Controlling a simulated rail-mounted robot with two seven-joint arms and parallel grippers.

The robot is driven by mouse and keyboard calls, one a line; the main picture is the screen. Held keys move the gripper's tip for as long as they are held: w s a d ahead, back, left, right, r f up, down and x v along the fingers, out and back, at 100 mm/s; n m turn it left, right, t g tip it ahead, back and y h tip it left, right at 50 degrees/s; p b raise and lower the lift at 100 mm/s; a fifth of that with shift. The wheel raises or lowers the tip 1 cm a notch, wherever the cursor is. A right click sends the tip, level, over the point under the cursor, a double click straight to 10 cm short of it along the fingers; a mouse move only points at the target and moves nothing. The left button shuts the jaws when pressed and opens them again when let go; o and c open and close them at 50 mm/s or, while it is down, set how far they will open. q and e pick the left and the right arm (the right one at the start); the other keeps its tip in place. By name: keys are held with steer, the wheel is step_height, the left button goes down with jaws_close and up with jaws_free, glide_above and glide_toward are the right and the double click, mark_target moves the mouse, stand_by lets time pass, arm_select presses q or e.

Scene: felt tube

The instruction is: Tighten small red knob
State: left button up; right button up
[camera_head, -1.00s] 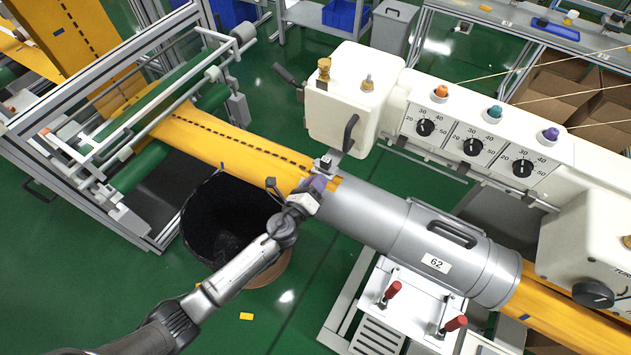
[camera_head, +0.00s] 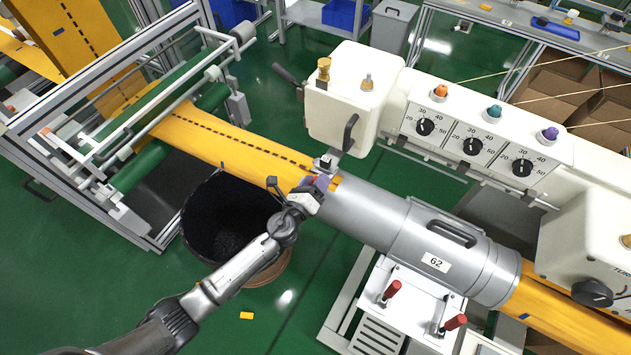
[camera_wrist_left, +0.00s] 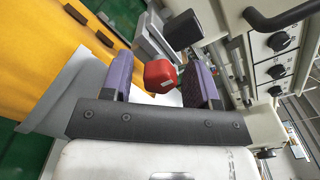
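The small red knob (camera_wrist_left: 160,76) shows in the left wrist view, between the two purple-padded fingers of my left gripper (camera_wrist_left: 160,82). A gap shows between the knob and the left finger; the right finger is close to it, and I cannot tell if they touch. The fingers are apart. In the head view, my left gripper (camera_head: 316,185) is at the left end of the grey metal tube (camera_head: 365,212), where the yellow felt enters, and mostly hides the knob. My right gripper is not in view.
The white machine head (camera_head: 345,105) with a dark handle stands just behind the gripper. A black bin (camera_head: 225,225) is below left. Two red-handled clamps (camera_head: 390,291) sit on the white plate under the tube. Open green floor lies in front.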

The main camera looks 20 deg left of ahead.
arm_select(q)
steer(key=s+a, duration=0.1)
steer(key=s, duration=1.2)
steer(key=shift+s+a+b, duration=0.25)
steer(key=shift+s+b, duration=0.1)
stand_by(0.3)
